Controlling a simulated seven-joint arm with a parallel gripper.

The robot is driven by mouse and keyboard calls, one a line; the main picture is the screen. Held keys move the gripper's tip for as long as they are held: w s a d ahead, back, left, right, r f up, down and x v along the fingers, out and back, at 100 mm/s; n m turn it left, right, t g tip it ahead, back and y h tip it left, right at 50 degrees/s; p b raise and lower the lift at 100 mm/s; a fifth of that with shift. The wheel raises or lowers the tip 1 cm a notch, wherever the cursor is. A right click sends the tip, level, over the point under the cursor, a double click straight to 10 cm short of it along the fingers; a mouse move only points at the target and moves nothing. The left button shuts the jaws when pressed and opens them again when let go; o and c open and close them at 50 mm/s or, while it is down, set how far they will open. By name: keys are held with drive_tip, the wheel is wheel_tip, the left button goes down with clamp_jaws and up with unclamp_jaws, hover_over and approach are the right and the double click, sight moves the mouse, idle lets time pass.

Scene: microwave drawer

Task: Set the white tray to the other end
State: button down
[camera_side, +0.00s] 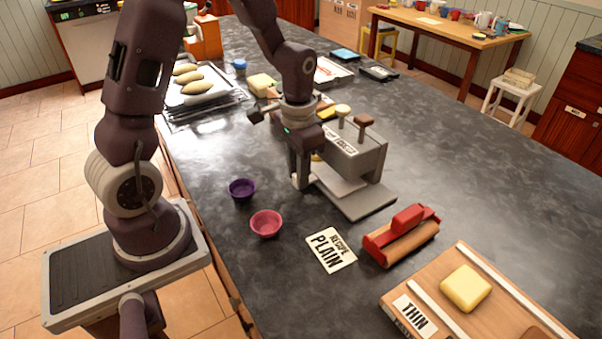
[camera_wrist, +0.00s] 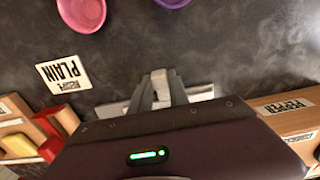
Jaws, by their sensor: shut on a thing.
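The white tray (camera_side: 340,185) is a pale flat piece low on the grey base of a grey stand (camera_side: 362,160). Parts of it show in the wrist view (camera_wrist: 200,93) on both sides of my fingers. My gripper (camera_side: 301,182) points down at the tray's left end in the side view. In the wrist view my gripper (camera_wrist: 160,88) is shut on a small pale piece at the tray's edge, which looks like its handle. My gripper's body hides most of the tray in the wrist view, and the fingers cover part of its end in the side view.
A purple bowl (camera_side: 242,189), a pink bowl (camera_side: 266,223) and a PLAIN recipe card (camera_side: 331,249) lie near the gripper. A red-handled block (camera_side: 402,235) and a wooden board (camera_side: 470,300) with butter are at front right. The dark counter is clear at right.

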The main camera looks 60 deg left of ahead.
drive_tip(key=c, duration=1.2)
unclamp_jaws()
drive_tip(key=shift+a, duration=0.2)
drive_tip(key=shift+c, duration=0.2)
drive_tip(key=shift+r, duration=0.1)
wheel_tip(320, 180, up, 6)
drive_tip(key=shift+d+r, duration=0.1)
drive_tip(key=shift+r, duration=0.55)
drive_tip(key=s+d+r+t, duration=0.2)
drive_tip(key=s+d+r, duration=0.2)
drive_tip(key=s, duration=0.4)
drive_tip(key=s+d+r+t, duration=0.3)
drive_tip(key=s+r, duration=0.4)
drive_tip(key=shift+s+d+r+t, duration=0.2)
drive_tip(key=shift+s+d+t, duration=0.1)
drive_tip(key=shift+s+d, duration=0.1)
